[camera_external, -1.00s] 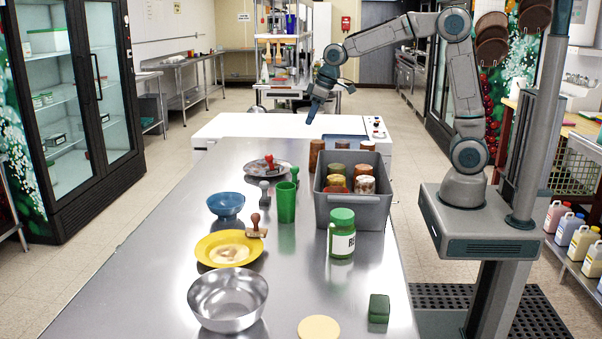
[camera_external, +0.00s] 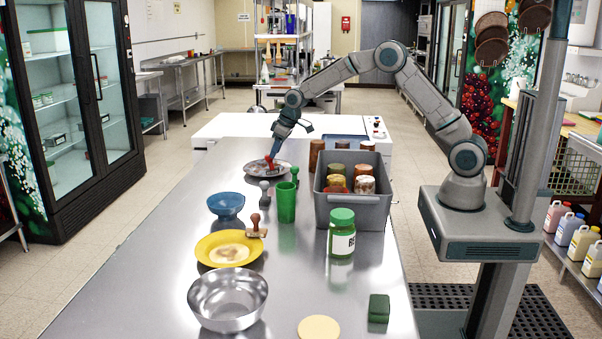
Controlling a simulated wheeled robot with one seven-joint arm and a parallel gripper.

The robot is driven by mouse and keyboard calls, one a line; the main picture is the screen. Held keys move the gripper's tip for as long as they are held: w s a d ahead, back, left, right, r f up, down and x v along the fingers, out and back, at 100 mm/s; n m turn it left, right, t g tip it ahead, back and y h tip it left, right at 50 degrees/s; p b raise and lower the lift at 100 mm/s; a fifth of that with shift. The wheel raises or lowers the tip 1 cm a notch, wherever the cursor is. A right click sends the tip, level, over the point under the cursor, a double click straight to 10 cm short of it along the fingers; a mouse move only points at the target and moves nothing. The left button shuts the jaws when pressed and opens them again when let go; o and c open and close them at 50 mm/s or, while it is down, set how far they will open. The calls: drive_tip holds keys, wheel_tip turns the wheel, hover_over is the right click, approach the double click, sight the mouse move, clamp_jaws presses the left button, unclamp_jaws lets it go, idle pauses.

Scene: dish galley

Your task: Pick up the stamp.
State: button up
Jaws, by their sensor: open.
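Several stamp-like objects with knobbed handles stand on the metal table. A red one (camera_external: 269,163) is on a grey plate (camera_external: 258,182) at the far end. My gripper (camera_external: 273,157) is open and points down at this red stamp's handle; whether it touches or surrounds it is too small to tell. A grey one (camera_external: 265,192) and a green one (camera_external: 295,175) stand just nearer. A stamp with a brown handle and wooden block (camera_external: 256,229) rests at the right edge of a yellow plate (camera_external: 207,249).
A grey bin (camera_external: 350,208) with several jars stands right of the stamps. A green cup (camera_external: 286,208), a blue bowl (camera_external: 226,206), a metal bowl (camera_external: 228,298), a green-lidded jar (camera_external: 341,234) and a green block (camera_external: 378,308) stand nearer. The table's left side (camera_external: 130,275) is clear.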

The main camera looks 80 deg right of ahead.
sight(270, 162)
drive_tip(key=shift+p+x, duration=1.05)
drive_tip(key=shift+x, duration=2.25)
drive_tip(key=c, duration=0.8)
drive_tip(key=shift+c, duration=0.2)
